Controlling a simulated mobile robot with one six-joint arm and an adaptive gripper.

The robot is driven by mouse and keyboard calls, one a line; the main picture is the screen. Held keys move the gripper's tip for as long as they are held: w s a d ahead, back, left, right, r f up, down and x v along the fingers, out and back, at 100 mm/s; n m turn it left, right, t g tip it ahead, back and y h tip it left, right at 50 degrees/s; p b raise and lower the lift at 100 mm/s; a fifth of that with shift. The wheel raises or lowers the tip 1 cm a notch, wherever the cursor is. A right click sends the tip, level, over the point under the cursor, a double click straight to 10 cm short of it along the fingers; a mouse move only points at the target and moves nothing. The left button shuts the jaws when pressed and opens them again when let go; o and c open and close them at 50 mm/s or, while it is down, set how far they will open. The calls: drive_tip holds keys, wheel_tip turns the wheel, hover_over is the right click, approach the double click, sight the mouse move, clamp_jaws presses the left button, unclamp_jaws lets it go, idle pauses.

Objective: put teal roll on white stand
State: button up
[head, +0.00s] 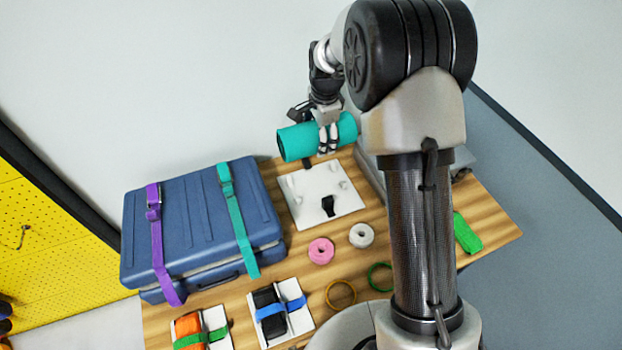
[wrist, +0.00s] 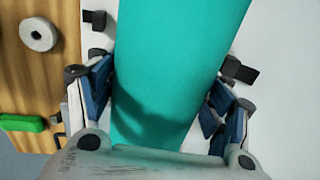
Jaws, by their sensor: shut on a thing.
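The teal roll (head: 298,141) is a long cylinder held in my gripper (head: 328,142). My gripper is shut around it near its right part, and the roll lies roughly level above the back part of the white stand. In the wrist view the roll (wrist: 170,75) fills the middle between the two fingers. The white stand (head: 307,208) is a flat plate with small white pegs and black straps, one at its back and one at its front. The stand (wrist: 268,90) also shows beside and under the roll in the wrist view. I cannot tell the exact gap between them.
A blue suitcase (head: 195,222) with purple and teal straps stands left. A pink ring (head: 320,250), a white ring (head: 361,235) and a green block (head: 467,233) lie on the wooden table (head: 218,296). Two strapped bundles sit at the front. My arm hides part of the right side.

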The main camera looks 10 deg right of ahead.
wheel_tip(320, 180, down, 17)
drive_tip(key=b, duration=0.3)
drive_tip(key=shift+f, duration=0.2)
drive_tip(key=o, duration=1.1)
drive_tip(key=shift+o, duration=0.2)
